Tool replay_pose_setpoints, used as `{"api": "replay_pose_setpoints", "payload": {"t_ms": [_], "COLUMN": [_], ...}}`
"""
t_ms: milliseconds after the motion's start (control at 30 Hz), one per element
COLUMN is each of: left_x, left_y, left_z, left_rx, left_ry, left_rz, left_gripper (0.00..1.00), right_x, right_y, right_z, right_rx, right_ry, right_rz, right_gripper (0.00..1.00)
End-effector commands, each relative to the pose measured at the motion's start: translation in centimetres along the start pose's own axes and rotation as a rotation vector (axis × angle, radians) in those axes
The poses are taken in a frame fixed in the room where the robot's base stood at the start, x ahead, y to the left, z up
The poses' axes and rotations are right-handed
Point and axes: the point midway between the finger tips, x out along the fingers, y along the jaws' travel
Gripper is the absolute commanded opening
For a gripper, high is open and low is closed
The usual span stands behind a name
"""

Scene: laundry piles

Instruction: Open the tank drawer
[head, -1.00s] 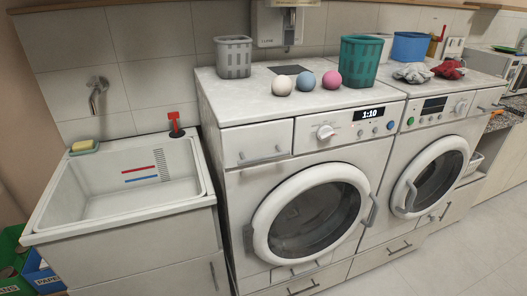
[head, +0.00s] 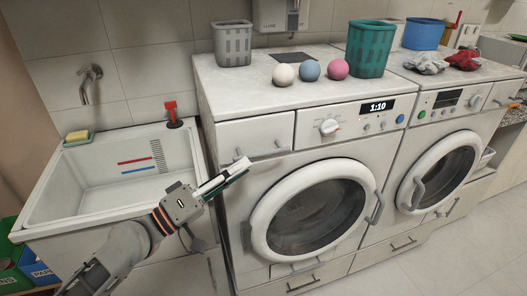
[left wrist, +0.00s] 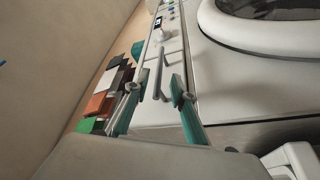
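The left white machine has a drawer front (head: 254,137) at its upper left, with a grey bar handle (head: 263,155) along its lower part. My left gripper (head: 241,168) is in front of this drawer, close to the handle. In the left wrist view, the gripper (left wrist: 156,90) has its two teal-padded fingers apart. The bar handle (left wrist: 158,68) shows ahead, lined up with the gap between them; I cannot tell whether they touch it. The drawer looks closed. The right machine has a similar small drawer (head: 503,95) at its upper right. My right gripper is not in view.
A round door (head: 315,210) is below the drawer. A sink (head: 60,205) stands to the left, under my left arm. Several balls, a grey basket (head: 232,45) and a teal basket (head: 369,50) stand on top. Open floor (head: 430,262) lies at lower right.

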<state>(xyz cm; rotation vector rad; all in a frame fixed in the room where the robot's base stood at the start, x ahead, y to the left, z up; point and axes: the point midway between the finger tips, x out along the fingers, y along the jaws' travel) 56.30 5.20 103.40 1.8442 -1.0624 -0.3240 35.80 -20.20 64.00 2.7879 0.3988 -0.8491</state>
Motion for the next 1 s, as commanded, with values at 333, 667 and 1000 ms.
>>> {"api": "replay_pose_setpoints", "payload": {"t_ms": [333,667,1000], "left_x": [5.0,7.5,7.5], "left_y": [0.4,0.1,0.0], "left_z": [-0.2,0.0,0.0], "left_rx": [-0.002,-0.001,-0.001], "left_ry": [0.002,0.001,0.001], "left_rz": [0.003,0.000,0.000], "left_gripper": [0.25,0.25,0.00], "right_x": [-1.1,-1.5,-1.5], "right_y": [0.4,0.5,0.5], "right_z": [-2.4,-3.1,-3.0], "right_rx": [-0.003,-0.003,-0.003], "right_ry": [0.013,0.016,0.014], "right_rz": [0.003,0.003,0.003], "right_gripper": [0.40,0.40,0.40]}}
